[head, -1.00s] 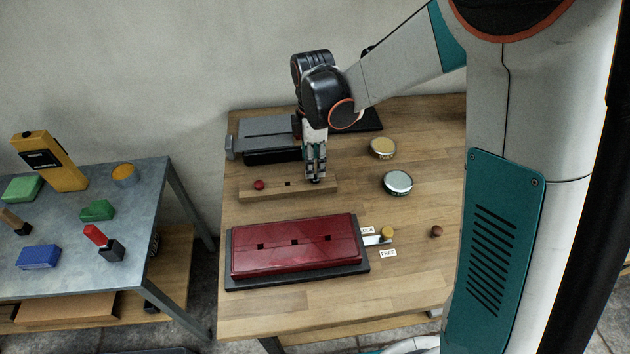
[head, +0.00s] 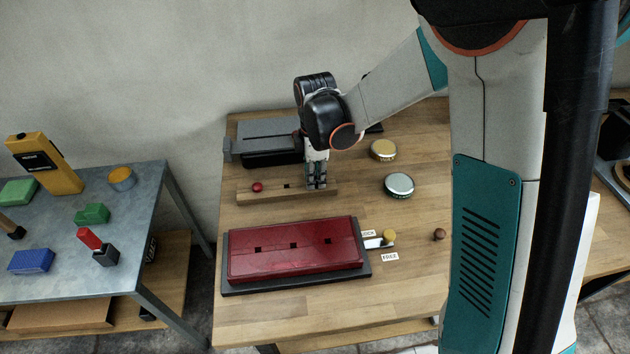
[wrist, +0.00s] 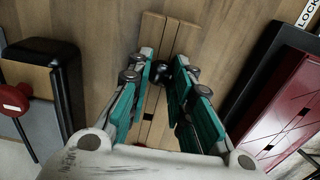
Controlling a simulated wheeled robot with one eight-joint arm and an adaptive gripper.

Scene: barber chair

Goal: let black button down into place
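My gripper (head: 317,184) points down over the right part of the wooden rail (head: 262,195). In the wrist view my gripper (wrist: 174,72) has its fingertips close on both sides of the small dark black button (wrist: 181,62), and appears shut on it. The button is over the rail (wrist: 154,32), which runs lengthwise below the fingers. The fingers hide the button's underside, so I cannot tell if it touches the rail. A red button (head: 257,187) sits at the rail's left end, with an empty square hole in the middle.
A dark red case (head: 290,265) on a black base lies in front of the rail, with a yellow-knobbed lever (head: 389,236) at its right. A grey device (head: 268,135) stands behind. Two round tins (head: 399,185) are to the right.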

